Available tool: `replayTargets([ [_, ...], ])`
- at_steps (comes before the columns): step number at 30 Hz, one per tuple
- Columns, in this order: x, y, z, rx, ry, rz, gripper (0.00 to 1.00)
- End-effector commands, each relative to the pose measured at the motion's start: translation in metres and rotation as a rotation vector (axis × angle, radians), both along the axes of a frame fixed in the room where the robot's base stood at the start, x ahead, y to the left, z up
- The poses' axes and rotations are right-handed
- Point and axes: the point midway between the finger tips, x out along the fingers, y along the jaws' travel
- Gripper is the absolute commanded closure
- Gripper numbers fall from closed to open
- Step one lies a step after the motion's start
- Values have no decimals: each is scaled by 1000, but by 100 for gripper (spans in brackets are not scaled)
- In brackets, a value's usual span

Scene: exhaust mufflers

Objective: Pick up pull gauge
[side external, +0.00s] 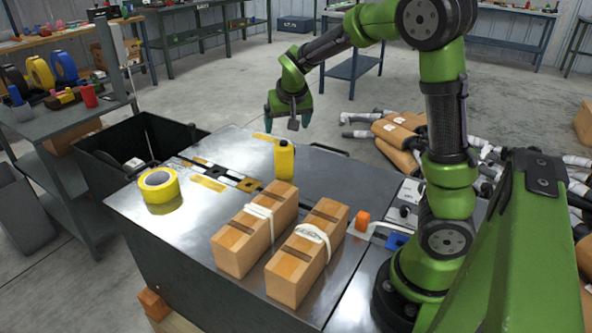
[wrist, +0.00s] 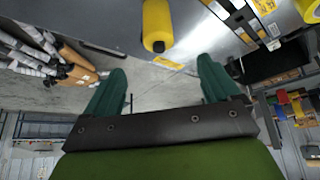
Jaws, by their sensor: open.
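A yellow upright body with a small dark top (side external: 284,160), which looks like the pull gauge, stands on the metal table (side external: 185,225) near its back edge. In the wrist view the yellow body (wrist: 157,22) is at the top centre, its dark end toward me, beyond the gap between my fingers. My gripper (side external: 289,116) is open and empty, with its green fingers spread. It hangs above and behind the yellow body, around the table's back edge, apart from it. In the wrist view both fingers of my gripper (wrist: 162,85) show with nothing between them.
A yellow tape roll (side external: 159,186) lies at the table's left. Two wooden blocks with white straps (side external: 255,228) (side external: 307,252) stand in front. An orange piece (side external: 362,221) and a blue piece (side external: 395,241) lie at right. A black bin (side external: 137,150) adjoins the left side.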

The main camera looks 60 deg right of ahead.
Motion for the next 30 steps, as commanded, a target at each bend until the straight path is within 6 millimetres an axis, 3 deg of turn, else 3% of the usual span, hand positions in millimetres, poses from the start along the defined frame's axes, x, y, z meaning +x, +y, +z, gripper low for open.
replayTargets([
  [5,7,-7,-13,3,-17,-19,11],
  [16,33,-34,-81,5,-17,-19,11],
  [26,43,-45,-105,7,-20,-17,11],
  [30,47,-55,-125,6,-18,-18,11],
])
